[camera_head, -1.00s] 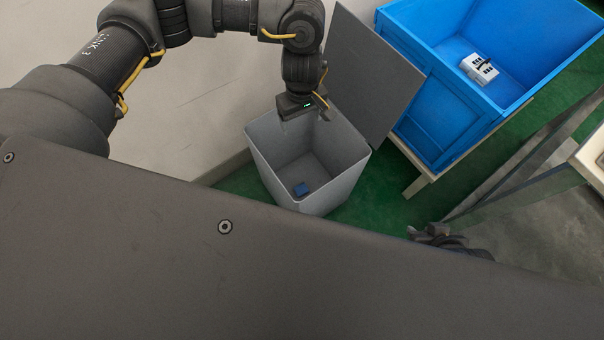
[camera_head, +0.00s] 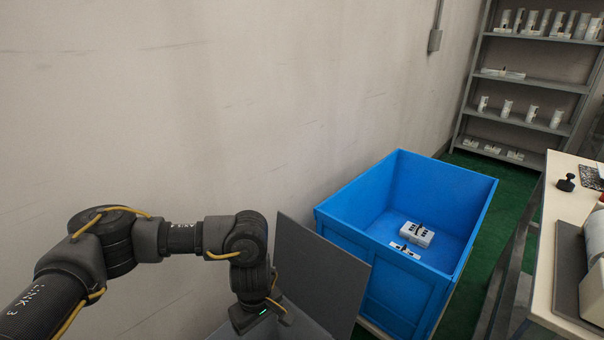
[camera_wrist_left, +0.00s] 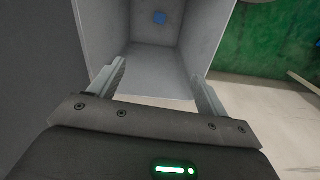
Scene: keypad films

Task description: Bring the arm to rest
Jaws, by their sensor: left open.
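My left arm (camera_head: 178,240) comes in from the left in the head view and bends down at the wrist. My right gripper does not show in the current views.
The bin's raised grey lid (camera_head: 318,275) stands close to my left wrist. A blue crate (camera_head: 375,285) with white boxed items (camera_head: 418,235) is to the right. A table (camera_head: 560,240) is at the right edge, shelves (camera_head: 530,85) are at the back. A wall runs behind the arm.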

